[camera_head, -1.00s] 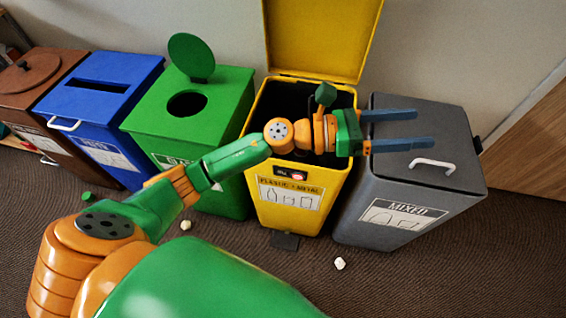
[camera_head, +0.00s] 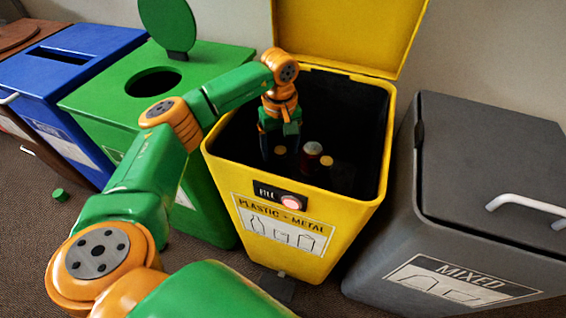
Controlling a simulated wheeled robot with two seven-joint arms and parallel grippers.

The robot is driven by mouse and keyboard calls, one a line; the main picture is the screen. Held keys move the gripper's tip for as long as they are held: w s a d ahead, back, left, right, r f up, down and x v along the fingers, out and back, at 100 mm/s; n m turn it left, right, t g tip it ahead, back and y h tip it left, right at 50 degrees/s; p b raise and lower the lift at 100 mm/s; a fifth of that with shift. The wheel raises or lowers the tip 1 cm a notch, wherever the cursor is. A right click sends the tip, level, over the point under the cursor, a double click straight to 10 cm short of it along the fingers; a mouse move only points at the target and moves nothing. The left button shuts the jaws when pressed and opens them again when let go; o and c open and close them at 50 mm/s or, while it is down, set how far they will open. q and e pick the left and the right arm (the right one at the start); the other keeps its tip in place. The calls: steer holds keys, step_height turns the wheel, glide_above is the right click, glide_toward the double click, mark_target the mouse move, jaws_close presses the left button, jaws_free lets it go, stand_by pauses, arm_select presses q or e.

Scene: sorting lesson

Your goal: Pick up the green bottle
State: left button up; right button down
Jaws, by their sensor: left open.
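My left gripper (camera_head: 279,152) is open and points down into the open yellow bin (camera_head: 222,160). Its dark fingers are inside the bin mouth. A gold-topped item (camera_head: 280,150) shows between or just behind the fingers; its body is hidden in shadow. Next to it stand a reddish item with a pale round top (camera_head: 312,149) and another gold-topped item (camera_head: 326,161). I cannot tell whether any of these is the green bottle, as their bodies are too dark. My right gripper is not in view.
The yellow lid (camera_head: 350,35) stands open at the back. A green bin (camera_head: 95,100) with a round hole and a blue bin (camera_head: 65,70) stand left. A grey MIXED bin (camera_head: 480,150) stands right, closed. A small green object (camera_head: 60,195) lies on the floor at left.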

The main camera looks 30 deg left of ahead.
mark_target(281, 159)
arm_select(q)
steer(key=f, duration=0.3)
steer(key=shift+s+d+f+b, duration=0.1)
steer(key=shift+s+f+b, duration=0.1)
steer(key=shift+b, duration=0.2)
steer(key=shift+f, duration=0.25)
jaws_close()
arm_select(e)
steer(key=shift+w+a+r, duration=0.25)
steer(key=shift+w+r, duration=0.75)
